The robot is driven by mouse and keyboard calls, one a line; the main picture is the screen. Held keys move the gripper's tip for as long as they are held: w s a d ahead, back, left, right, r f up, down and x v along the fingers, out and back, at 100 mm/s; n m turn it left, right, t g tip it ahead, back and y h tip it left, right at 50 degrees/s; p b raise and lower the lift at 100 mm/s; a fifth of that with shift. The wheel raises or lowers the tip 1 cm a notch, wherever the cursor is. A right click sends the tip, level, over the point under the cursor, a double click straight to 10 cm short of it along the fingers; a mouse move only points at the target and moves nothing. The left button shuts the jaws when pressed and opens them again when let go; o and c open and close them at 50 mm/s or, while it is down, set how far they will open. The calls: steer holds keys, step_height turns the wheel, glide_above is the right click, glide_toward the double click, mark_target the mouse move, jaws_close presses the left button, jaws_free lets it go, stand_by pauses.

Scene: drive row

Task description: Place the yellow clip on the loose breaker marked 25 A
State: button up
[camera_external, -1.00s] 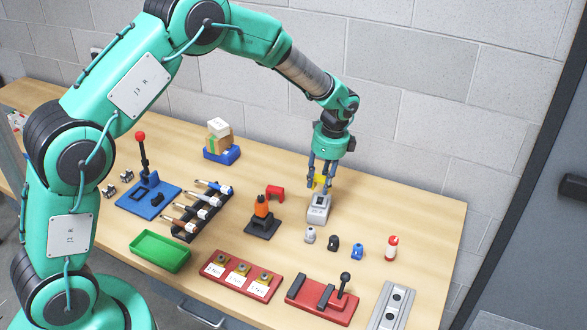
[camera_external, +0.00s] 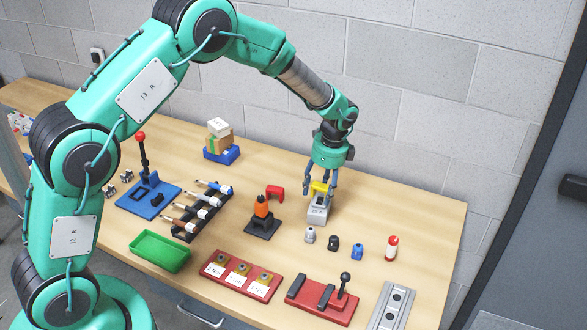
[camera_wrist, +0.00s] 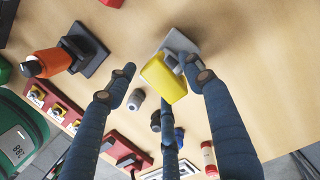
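The yellow clip (camera_external: 320,187) is at the top of a light grey block-shaped device (camera_external: 317,214), apparently the loose breaker; its 25 A marking is not readable. In the wrist view the clip (camera_wrist: 160,80) covers part of the grey device (camera_wrist: 181,43). How fully it is seated I cannot tell. My gripper (camera_external: 318,192) is open, with its fingers spread around the clip. In the wrist view, a gap shows between the left finger and the clip, and the right finger is close to its edge.
A red bracket (camera_external: 275,192) and an orange-and-black tool on a stand (camera_external: 262,210) are to the left. Small grey, black and blue pieces and a red-white bottle (camera_external: 391,247) stand in front and to the right. A red lever base (camera_external: 318,302) is nearer the front edge.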

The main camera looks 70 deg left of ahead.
mark_target(326, 188)
step_height(326, 188, up, 12)
steer(key=w+d+p, duration=0.1)
steer(key=shift+w, duration=0.2)
stand_by(0.6)
steer(key=shift+d+r, duration=0.1)
stand_by(0.5)
